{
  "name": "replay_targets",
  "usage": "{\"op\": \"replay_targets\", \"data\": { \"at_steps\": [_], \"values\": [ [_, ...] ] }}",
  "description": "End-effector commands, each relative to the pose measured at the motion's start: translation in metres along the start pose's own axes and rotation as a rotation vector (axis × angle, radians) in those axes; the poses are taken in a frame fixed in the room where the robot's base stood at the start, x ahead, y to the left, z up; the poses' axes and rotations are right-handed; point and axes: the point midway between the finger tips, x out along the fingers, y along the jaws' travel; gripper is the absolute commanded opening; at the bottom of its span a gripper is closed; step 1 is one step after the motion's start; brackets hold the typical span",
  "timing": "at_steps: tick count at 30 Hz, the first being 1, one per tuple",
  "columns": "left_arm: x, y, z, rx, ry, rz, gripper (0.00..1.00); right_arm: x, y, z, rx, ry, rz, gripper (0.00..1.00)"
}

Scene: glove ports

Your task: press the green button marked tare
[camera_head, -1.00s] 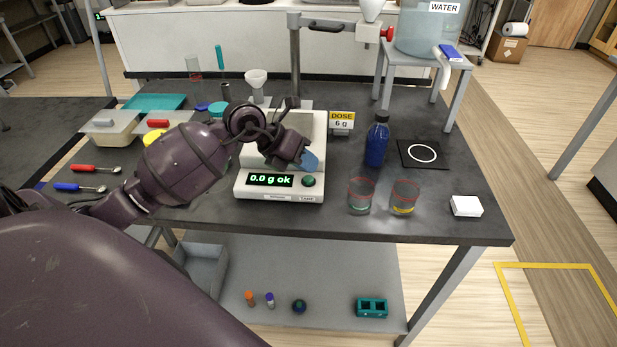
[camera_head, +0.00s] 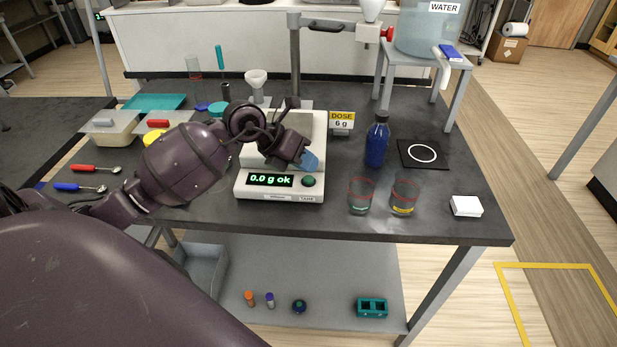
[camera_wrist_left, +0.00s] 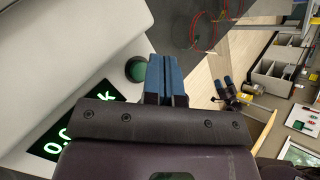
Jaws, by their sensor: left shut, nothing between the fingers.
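The green tare button (camera_head: 309,181) is a round dome on the front panel of the white scale (camera_head: 244,189), right of a display reading "0.0 g ok". The button also shows in the left wrist view (camera_wrist_left: 136,69), just left of the blue fingertips. My left gripper (camera_head: 310,162) is shut and empty, its blue fingers above and behind the button in the head view.
Two red-rimmed beakers (camera_head: 361,197) stand right of the scale. A white block (camera_head: 466,206) lies near the right front edge. Spoons and trays are at left.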

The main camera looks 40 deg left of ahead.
Motion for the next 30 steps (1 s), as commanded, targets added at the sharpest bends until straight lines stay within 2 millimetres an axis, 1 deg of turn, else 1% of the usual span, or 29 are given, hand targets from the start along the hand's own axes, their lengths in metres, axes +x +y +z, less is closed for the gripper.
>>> {"op": "replay_targets", "data": {
  "at_steps": [12, 30],
  "values": [
    [0.0062, 0.0047, -0.0046, -0.001, 0.001, 0.000, 0.00, -0.0002, -0.0002, 0.0059, 0.001, -0.009, 0.000, 0.82],
    [0.0076, 0.0057, -0.0056, 0.000, 0.000, 0.000, 0.00, 0.0043, -0.0009, -0.0003, -0.001, 0.005, -0.002, 0.82]
  ]
}}
